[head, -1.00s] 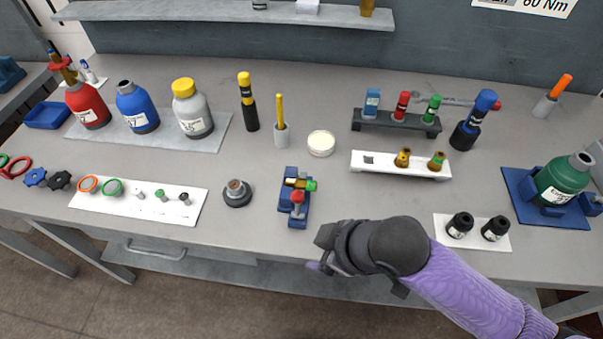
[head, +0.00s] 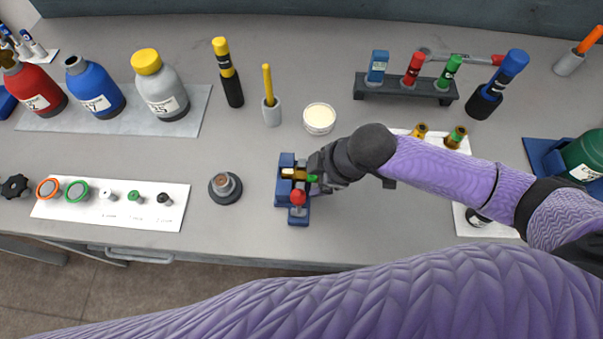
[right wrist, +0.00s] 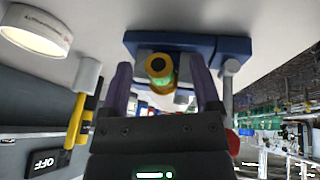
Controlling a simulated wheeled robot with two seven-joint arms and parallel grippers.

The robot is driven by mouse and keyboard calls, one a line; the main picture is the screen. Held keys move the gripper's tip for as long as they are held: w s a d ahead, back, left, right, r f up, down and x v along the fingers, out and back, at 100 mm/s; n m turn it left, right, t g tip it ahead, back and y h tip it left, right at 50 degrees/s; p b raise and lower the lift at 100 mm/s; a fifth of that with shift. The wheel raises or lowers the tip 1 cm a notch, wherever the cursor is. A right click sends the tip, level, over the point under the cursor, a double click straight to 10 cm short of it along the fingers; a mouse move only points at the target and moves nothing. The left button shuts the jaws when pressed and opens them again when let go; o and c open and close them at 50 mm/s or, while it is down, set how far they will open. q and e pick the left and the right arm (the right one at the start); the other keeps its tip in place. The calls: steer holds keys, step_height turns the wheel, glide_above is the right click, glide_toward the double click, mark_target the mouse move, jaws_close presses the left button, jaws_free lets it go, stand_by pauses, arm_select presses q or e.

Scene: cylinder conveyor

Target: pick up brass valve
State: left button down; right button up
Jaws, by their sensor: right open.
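The brass valve (head: 294,174) sits in a blue holder (head: 285,160) at the front middle of the bench. It has a green part on its right side. A small red-topped lever (head: 297,197) stands at the holder's near end. My right gripper (head: 316,173) is open, just right of the valve and partly covering its green end. In the right wrist view, the valve's round yellow and green end (right wrist: 160,68) shows between the two spread fingers of the gripper (right wrist: 161,82). I cannot tell whether a finger touches it. My left gripper is not in view.
A dark round base with a metal fitting (head: 225,187) stands left of the holder. A round white-topped tin (head: 319,118) is behind. A dark rack (head: 405,89) with coloured vials stands at the back right. Bench between the fitting and holder is clear.

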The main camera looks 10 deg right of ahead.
steer(key=shift+w+a+f, duration=0.1)
steer(key=shift+f, duration=0.2)
jaws_close()
